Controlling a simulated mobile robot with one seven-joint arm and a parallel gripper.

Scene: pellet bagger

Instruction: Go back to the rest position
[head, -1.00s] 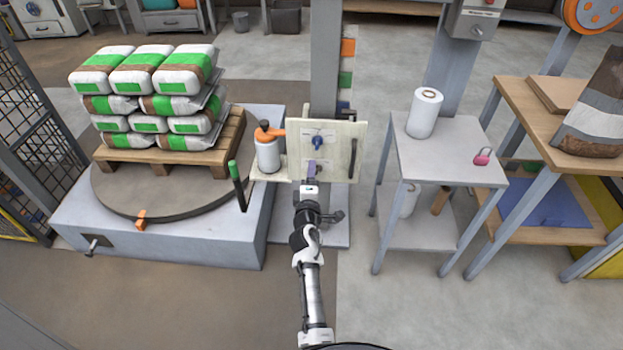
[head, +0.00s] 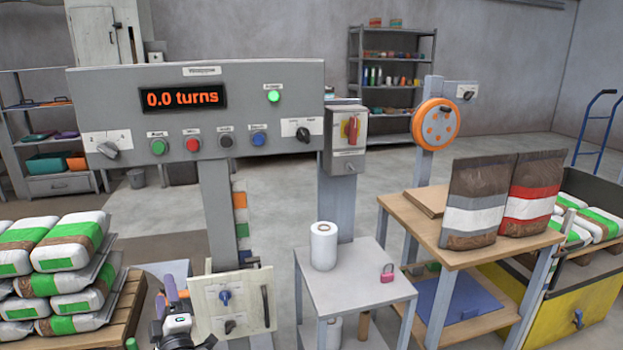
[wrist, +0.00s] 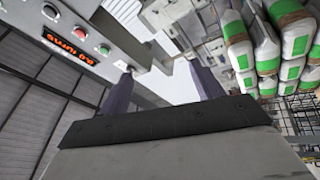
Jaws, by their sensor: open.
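My gripper (head: 170,288) shows low in the head view, left of the cream valve panel (head: 230,305), raised above my arm. In the wrist view, its two purple fingers (wrist: 163,84) stand apart with nothing between them. Behind the fingers, the wrist view shows the control box on the left and the stacked bags on the right, strongly tilted. The panel carries a blue knob (head: 225,297) and a black handle.
The control box (head: 200,110) reads 0.0 turns, with a green lamp lit. Stacked green-and-white bags (head: 62,245) stand at left. A small grey table (head: 355,290) holds a white roll (head: 323,246) and a pink padlock (head: 387,272). A wooden bench (head: 455,245) bears two bags at right.

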